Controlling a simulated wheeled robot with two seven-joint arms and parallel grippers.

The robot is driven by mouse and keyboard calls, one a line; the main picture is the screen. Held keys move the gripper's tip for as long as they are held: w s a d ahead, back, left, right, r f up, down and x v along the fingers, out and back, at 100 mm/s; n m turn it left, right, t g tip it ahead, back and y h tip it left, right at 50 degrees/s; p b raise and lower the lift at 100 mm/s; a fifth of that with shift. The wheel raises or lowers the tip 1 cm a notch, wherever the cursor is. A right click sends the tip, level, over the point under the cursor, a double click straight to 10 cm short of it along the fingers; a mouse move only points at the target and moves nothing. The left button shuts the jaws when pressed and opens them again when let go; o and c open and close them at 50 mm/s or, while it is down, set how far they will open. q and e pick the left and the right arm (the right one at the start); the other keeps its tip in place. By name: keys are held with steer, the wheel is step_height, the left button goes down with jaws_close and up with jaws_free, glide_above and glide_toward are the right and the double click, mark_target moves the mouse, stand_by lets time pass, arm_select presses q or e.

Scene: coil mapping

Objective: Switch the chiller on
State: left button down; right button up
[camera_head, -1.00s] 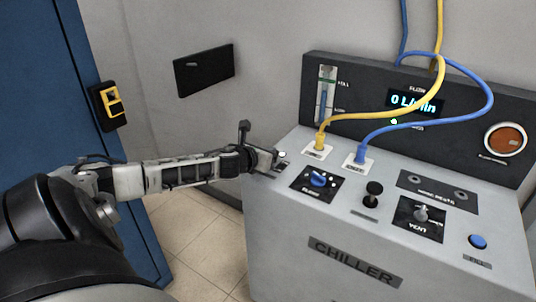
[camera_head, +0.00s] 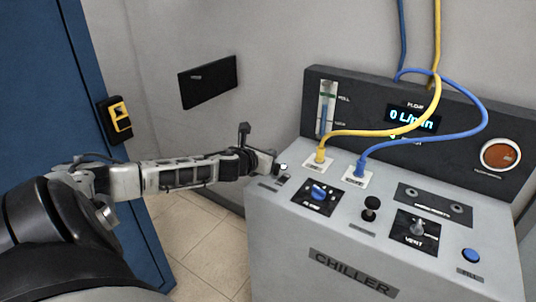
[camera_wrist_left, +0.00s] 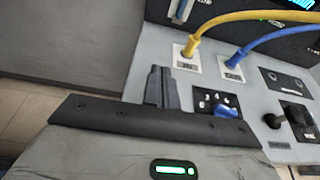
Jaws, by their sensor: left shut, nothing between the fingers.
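The chiller (camera_head: 285,235) is a grey cabinet labelled CHILLER with a dark back panel. Its display (camera_head: 412,119) reads 0 L/min. On top are a blue rotary knob (camera_head: 319,192) on a black plate, a black knob (camera_head: 371,204), a grey VENT knob (camera_head: 418,230) and a blue button (camera_head: 471,255). My left gripper (camera_head: 273,165) is shut and empty, over the top's left rear corner, left of the blue knob. In the left wrist view its closed fingers (camera_wrist_left: 161,86) are left of the blue knob (camera_wrist_left: 227,112); contact cannot be told. My right gripper is not in view.
A yellow hose (camera_head: 380,133) and a blue hose (camera_head: 440,135) plug into the chiller top behind the knobs. A blue door (camera_head: 50,90) with a yellow-black handle box (camera_head: 117,119) stands at left. Tiled floor (camera_head: 200,240) is free between door and chiller.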

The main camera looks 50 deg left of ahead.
arm_select(q)
step_height(320, 180, up, 6)
steer(key=s, duration=0.2)
steer(key=shift+d, duration=0.25)
steer(key=shift+f, duration=0.1)
steer(key=s+d+f+n+h, duration=0.1)
steer(key=d+f+n, duration=0.1)
steer(key=d+f, duration=0.2)
steer(key=s+d+f+n+g+h, duration=0.1)
steer(key=d+f+n, duration=0.1)
steer(key=d+f, duration=0.2)
steer(key=s+d+f+n+h, duration=0.1)
steer(key=s+d+f+n, duration=0.1)
steer(key=d+f, duration=0.2)
steer(key=shift+s+d+f+n, duration=0.1)
steer(key=shift+d+f+n, duration=0.15)
steer(key=shift+f+n, duration=0.05)
steer(key=s+d+f+n+g+h, duration=0.1)
steer(key=s+d+f+n, duration=0.4)
steer(key=s+d+n, duration=0.4)
steer(key=s+d+f+n+g+h, duration=0.1)
steer(key=s+d+f+n, duration=0.4)
steer(key=s+d+n, duration=0.4)
steer(key=d+n, duration=0.5)
steer(key=n, duration=0.1)
steer(key=shift+s+f+g+h, duration=0.25)
steer(key=shift+s+g+h, duration=0.05)
steer(key=shift+s+h, duration=0.1)
